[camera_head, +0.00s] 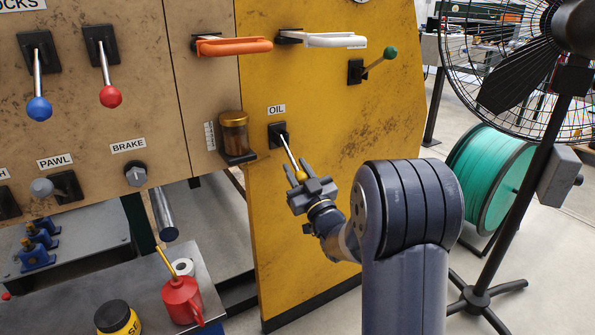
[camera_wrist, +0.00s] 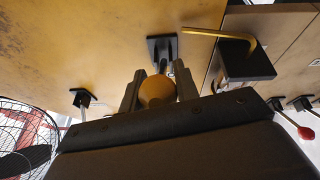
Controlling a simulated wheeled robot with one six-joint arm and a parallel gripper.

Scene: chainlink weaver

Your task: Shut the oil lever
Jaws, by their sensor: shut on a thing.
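The oil lever (camera_head: 288,152) sticks out of a black plate under the OIL label (camera_head: 276,109) on the yellow panel. Its silver rod slants down and to the right and ends in a yellow knob (camera_head: 300,176). My gripper (camera_head: 306,183) is shut on the knob. In the wrist view the knob (camera_wrist: 157,91) sits between the two fingers of my gripper (camera_wrist: 159,90), with the black mounting plate (camera_wrist: 162,47) behind it. The fingers partly hide the knob in the head view.
An amber jar (camera_head: 233,133) on a black bracket is left of the lever. A green-knobbed lever (camera_head: 390,53) and a white handle (camera_head: 322,40) are above. A fan (camera_head: 520,60) and teal spool (camera_head: 492,178) stand right. A red oil can (camera_head: 182,300) is at lower left.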

